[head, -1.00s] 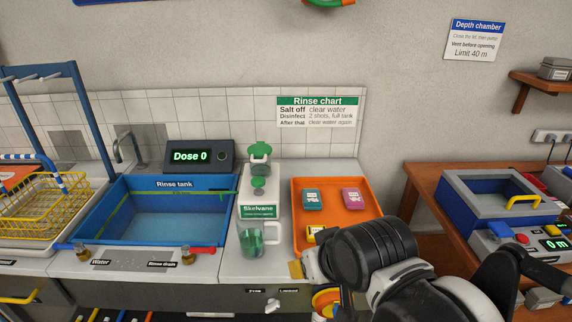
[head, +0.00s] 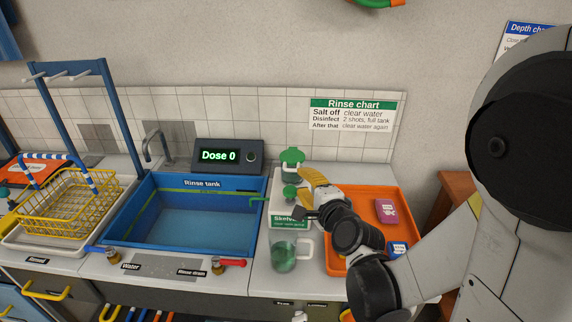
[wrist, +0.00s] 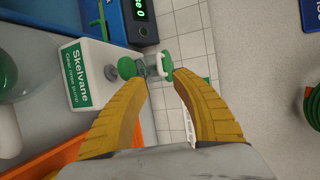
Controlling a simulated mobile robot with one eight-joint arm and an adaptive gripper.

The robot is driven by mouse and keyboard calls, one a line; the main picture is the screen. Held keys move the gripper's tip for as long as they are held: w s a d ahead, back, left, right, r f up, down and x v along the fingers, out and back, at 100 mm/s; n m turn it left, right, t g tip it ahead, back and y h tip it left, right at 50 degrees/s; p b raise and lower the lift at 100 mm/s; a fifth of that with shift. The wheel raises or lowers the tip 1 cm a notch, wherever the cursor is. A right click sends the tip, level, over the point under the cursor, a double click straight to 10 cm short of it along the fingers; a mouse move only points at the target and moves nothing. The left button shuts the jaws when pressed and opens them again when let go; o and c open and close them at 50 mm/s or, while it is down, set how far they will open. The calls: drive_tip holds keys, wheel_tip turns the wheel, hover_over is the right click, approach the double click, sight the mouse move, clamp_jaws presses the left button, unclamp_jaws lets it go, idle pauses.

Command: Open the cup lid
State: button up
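A white Skelvane bottle (head: 290,219) stands on the counter, with a green knob (head: 290,192) on top. Above the knob is a small clear cup (head: 292,171) with a green lid (head: 291,156), which looks closed. My gripper (head: 306,187) is at the right of the knob and cup, its yellow fingers pointing left. In the wrist view the fingers are open (wrist: 155,80), with the clear cup (wrist: 150,67) just beyond the gap between their tips. The bottle (wrist: 85,75) lies to their left. I cannot tell whether a finger touches anything.
A clear mug (head: 284,256) with green liquid stands in front of the bottle. The blue rinse tank (head: 200,220) is left, with a "Dose 0" display (head: 226,156) behind. An orange tray (head: 402,208) with small packs is right. My arm hides much of the right side.

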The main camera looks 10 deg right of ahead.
sight(292, 170)
drive_tip(key=b+x, duration=0.2)
drive_tip(key=x, duration=0.7)
clamp_jaws()
